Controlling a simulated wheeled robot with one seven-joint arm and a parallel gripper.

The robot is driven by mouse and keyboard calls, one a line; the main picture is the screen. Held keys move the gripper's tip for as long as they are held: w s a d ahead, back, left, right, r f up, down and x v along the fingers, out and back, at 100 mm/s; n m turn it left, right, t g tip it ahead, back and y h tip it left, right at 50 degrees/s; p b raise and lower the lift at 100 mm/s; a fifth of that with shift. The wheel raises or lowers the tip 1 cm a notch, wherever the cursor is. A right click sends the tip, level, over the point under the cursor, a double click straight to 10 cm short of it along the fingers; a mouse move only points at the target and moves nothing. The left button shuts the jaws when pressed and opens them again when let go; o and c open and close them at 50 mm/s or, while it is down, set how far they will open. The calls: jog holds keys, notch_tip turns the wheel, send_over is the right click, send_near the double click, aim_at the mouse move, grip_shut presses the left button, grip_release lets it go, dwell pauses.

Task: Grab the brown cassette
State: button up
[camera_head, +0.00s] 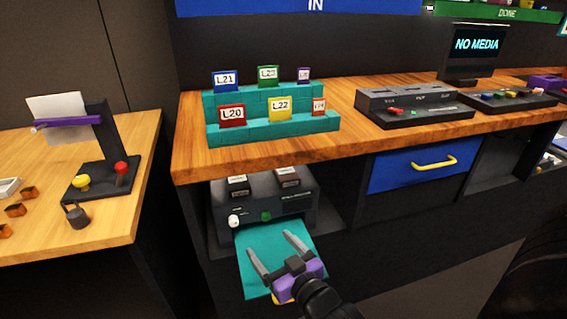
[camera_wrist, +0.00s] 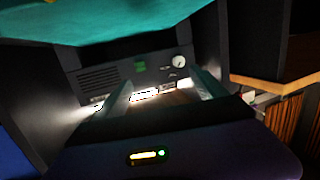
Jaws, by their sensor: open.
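My gripper (camera_head: 273,249) is open and empty in the head view. It is over a teal tray or mat (camera_head: 255,285), in front of a dark grey deck (camera_head: 262,208) in the low shelf bay. Two dark cassettes with white labels, a left one (camera_head: 238,185) and a right one (camera_head: 288,177), stand in the deck's top. Their body colour is too dark to be sure of brown. In the wrist view, the deck (camera_wrist: 105,80) appears upside down, and a brownish patch (camera_wrist: 178,97) shows between my fingers (camera_wrist: 160,82); I cannot tell whether it is a cassette.
A teal stepped rack (camera_head: 270,126) of coloured, labelled cassettes stands on the wooden counter (camera_head: 345,140) above. The shelf bay has dark side walls. A blue drawer (camera_head: 395,172) is at right. A side table (camera_head: 110,235) with a lever stand (camera_head: 105,175) is at left.

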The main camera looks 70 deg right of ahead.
aim_at(286, 170)
jog(key=d+r+m+g+h, duration=0.1)
jog(key=d+r, duration=0.1)
jog(key=d, duration=0.3)
jog(key=w+d+r+m+g+h+p, duration=0.1)
jog(key=d+r, duration=0.1)
jog(key=d, duration=0.4)
jog(key=w+d+r+m+g+h+p, duration=0.1)
jog(key=d+r, duration=0.2)
jog(key=d, duration=0.3)
jog(key=shift+w, duration=0.2)
jog(key=x, duration=0.5)
jog(key=shift+w+d+b, duration=0.2)
jog(key=shift+d+b, duration=0.15)
jog(key=c, duration=1.4)
jog(key=shift+h, duration=0.3)
jog(key=shift+c, duration=0.7)
jog(key=shift+r, duration=0.1)
